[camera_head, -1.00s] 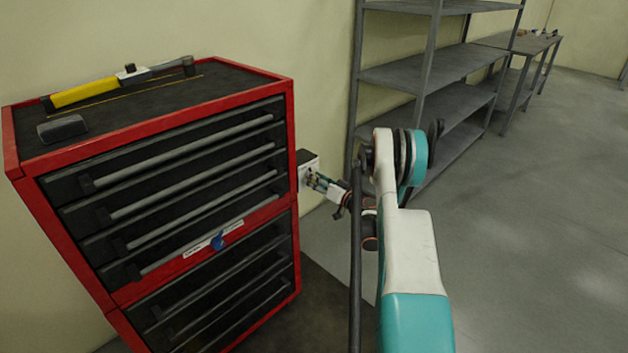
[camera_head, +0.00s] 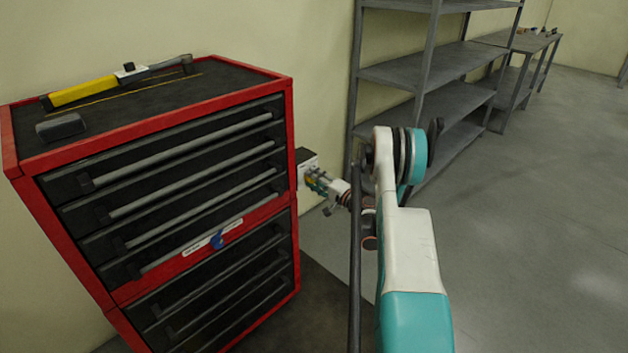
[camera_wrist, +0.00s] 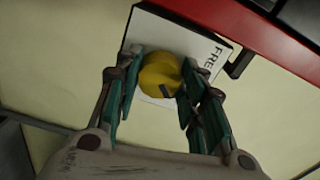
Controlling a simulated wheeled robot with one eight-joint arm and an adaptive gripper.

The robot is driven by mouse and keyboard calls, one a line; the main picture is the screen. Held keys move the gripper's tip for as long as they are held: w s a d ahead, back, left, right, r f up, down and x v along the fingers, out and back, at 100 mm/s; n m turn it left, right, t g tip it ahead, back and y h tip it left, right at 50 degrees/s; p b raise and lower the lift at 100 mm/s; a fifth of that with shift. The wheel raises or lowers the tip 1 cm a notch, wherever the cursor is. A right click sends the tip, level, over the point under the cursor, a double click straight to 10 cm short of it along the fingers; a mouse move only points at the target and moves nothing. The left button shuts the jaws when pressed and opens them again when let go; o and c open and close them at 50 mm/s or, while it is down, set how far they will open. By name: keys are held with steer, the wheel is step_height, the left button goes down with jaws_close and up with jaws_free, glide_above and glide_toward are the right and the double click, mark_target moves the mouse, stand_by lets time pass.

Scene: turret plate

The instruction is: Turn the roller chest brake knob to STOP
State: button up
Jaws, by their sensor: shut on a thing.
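A round yellow knob (camera_wrist: 159,72) sits on a white plate (camera_wrist: 150,28) on the side of the red roller chest (camera_head: 292,120). The plate carries a printed word, partly visible as "FRE", at its right in the wrist view. The STOP lettering is not visible. A dark mark shows on the knob's lower edge, pointing away from that word. My gripper (camera_wrist: 161,80) is shut on the knob, one finger on either side. In the head view my gripper (camera_head: 316,183) reaches the chest's right side and mostly hides the knob.
A blue knob (camera_head: 217,241) with white labels is on the chest's front. A yellow-handled tool (camera_head: 85,93) and a dark block (camera_head: 61,127) lie on the chest top. Grey shelves (camera_head: 430,68) stand behind my arm. The floor at right is clear.

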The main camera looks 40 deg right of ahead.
steer(key=shift+a+r+m, duration=0.1)
steer(key=shift+a+m, duration=0.05)
steer(key=shift+m, duration=0.65)
steer(key=shift+w, duration=0.15)
steer(key=o, duration=1.1)
steer(key=shift+a+r, duration=0.1)
steer(key=shift+r, duration=0.05)
steer(key=s, duration=0.7)
steer(key=shift+s+d, duration=0.2)
steer(key=shift+s, duration=0.1)
